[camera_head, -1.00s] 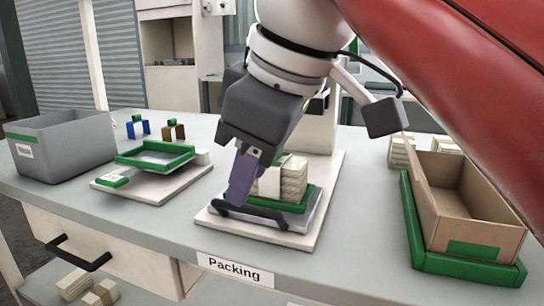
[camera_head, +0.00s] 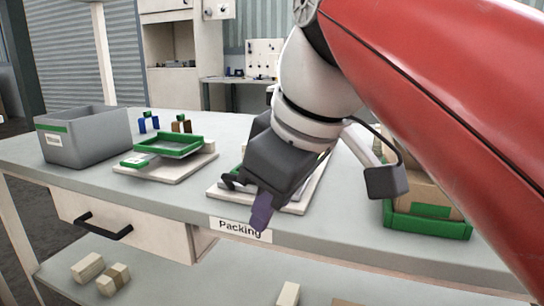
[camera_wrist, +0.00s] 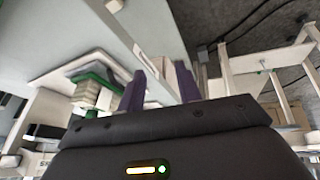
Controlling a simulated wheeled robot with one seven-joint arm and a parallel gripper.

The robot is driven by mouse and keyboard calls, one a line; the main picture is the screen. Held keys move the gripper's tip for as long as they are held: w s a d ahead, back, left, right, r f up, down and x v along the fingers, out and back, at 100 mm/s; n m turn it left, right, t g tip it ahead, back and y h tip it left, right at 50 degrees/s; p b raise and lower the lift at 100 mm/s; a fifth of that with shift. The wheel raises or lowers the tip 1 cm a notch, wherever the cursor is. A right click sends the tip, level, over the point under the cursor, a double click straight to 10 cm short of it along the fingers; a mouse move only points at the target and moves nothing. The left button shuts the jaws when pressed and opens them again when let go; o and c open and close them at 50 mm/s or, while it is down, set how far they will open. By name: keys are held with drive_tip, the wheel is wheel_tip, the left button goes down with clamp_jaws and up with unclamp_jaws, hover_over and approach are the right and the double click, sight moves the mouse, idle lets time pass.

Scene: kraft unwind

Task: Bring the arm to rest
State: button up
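My gripper (camera_head: 262,212) hangs over the front edge of the packing table in the head view, pointing down, near the Packing label (camera_head: 240,228). In the wrist view my gripper (camera_wrist: 160,88) shows two purple fingers spread apart with nothing between them. My arm comes in from the upper right and hides much of the board behind the gripper.
The table (camera_head: 90,185) holds a grey bin (camera_head: 85,140), a green-framed tray (camera_head: 168,146) on a board and a cardboard box in a green holder (camera_head: 425,222). A drawer handle (camera_head: 103,228) juts out below. Wrapped bundles (camera_head: 88,267) lie on the lower shelf.

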drive_tip(key=s+d+f+m+h, duration=0.1)
drive_tip(key=d+f+m, duration=0.4)
drive_tip(key=f, duration=0.8)
drive_tip(key=s+d+f+m+t+h, duration=0.1)
drive_tip(key=d+f+m, duration=0.5)
drive_tip(key=d+f, duration=0.4)
wheel_tip(320, 180, down, 4)
drive_tip(key=shift+s+r+m+t+h, duration=0.2)
drive_tip(key=shift+s+m+t+h, duration=0.1)
drive_tip(key=shift+h, duration=0.1)
